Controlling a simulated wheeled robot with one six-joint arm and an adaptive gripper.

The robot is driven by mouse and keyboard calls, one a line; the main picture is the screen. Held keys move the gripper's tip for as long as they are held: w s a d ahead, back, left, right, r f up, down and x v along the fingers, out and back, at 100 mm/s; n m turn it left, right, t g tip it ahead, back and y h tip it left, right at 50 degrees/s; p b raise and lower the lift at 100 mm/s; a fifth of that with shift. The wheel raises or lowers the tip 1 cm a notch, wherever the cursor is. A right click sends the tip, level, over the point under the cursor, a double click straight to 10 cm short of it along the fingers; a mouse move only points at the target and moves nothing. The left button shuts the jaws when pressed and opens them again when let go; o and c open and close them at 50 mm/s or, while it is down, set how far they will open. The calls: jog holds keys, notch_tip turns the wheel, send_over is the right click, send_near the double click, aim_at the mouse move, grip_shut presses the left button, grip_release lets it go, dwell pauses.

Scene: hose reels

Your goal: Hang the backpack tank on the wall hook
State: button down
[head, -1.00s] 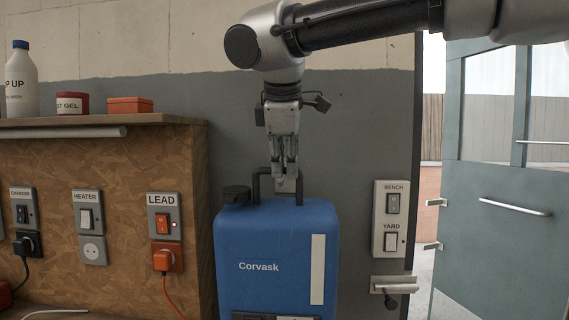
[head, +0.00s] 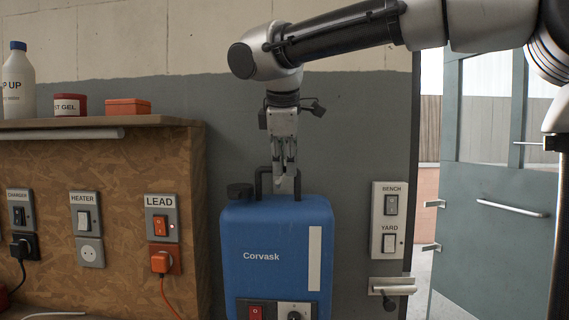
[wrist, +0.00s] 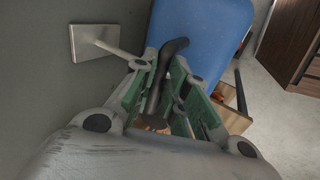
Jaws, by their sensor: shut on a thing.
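The backpack tank (head: 262,235) is a blue box marked "Corvask" with a black cap and a black handle on top. It stands upright in front of the grey wall in the head view, and part of it shows in the wrist view (wrist: 203,30). My gripper (head: 287,185) points down from above and is shut on the tank's black handle (wrist: 160,80). A metal plate with a peg, which looks like the wall hook (head: 392,287), is on the wall to the tank's right, below the switches. A plate with a peg also shows beside the gripper in the wrist view (wrist: 95,42).
A chipboard panel with switches and sockets (head: 85,215) stands to the left, under a shelf (head: 60,122) with a bottle and boxes. A switch panel (head: 389,219) is on the wall at right. Beyond it is a grey-blue door (head: 500,230).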

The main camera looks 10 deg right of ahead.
jog(key=shift+w+d+r, duration=0.1)
jog(key=shift+w+d, duration=0.05)
jog(key=shift+w, duration=0.6)
jog(key=shift+w+f, duration=0.1)
jog(key=shift+f, duration=1.1)
